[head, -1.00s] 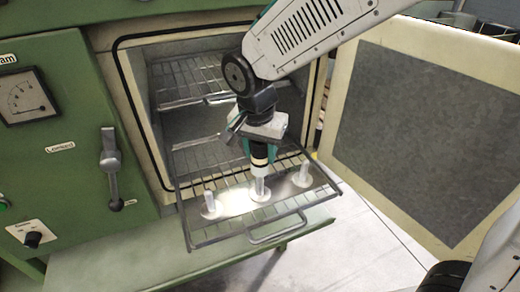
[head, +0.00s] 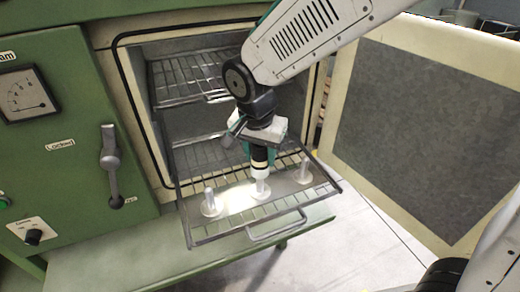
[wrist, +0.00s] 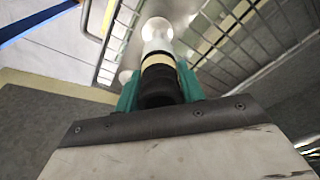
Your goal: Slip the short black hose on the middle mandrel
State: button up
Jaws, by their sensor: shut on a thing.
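My gripper (head: 260,146) is shut on the short black hose (head: 258,154), which has a pale band near its lower end. The hose is held about upright, directly above the middle mandrel (head: 262,187) in the head view. Its lower end meets the mandrel's top in the picture; I cannot tell whether the tip is inside. In the wrist view the hose (wrist: 160,84) sits between the green fingers (wrist: 160,92), in line with the pale mandrel (wrist: 157,28). The hose's upper part is hidden by the gripper.
A left mandrel (head: 210,204) and a right mandrel (head: 304,172) stand on the same pulled-out wire rack (head: 198,237). The oven's open door (head: 420,120) stands to the right. A higher rack (head: 180,80) is inside the chamber.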

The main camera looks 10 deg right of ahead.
aim_at(260, 172)
jog(key=shift+f, duration=0.8)
jog(key=shift+f, duration=0.1)
jog(key=shift+f, duration=1.1)
jog(key=shift+f, duration=0.15)
jog(key=shift+f, duration=1)
jog(key=o, duration=1.2)
jog(key=shift+r, duration=0.15)
